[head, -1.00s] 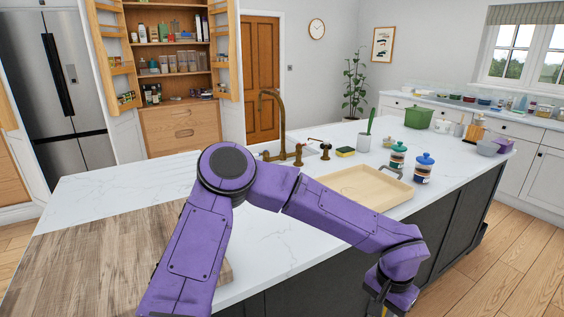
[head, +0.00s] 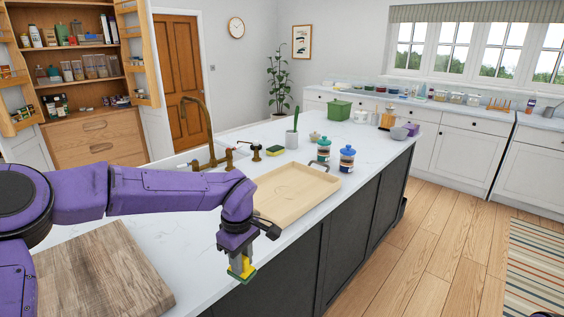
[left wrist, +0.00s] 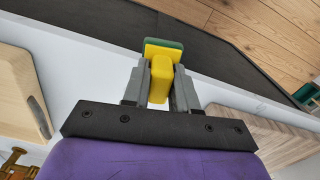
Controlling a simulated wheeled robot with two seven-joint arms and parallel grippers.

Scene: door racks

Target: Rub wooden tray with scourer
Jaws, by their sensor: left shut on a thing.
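The wooden tray (head: 309,184) is a pale, shallow, rimmed tray lying flat on the white island top, with no object seen in it. It also shows at the left of the left wrist view (left wrist: 22,82). My left gripper (head: 237,262) is shut on the scourer (head: 241,270), which has a yellow grip and a green pad. The left wrist view shows the yellow grip (left wrist: 160,76) between the two fingers. The gripper points down, in front of the island's front edge and the tray, apart from the tray. My right gripper is not in view.
A wooden board (head: 100,275) lies at the front left.

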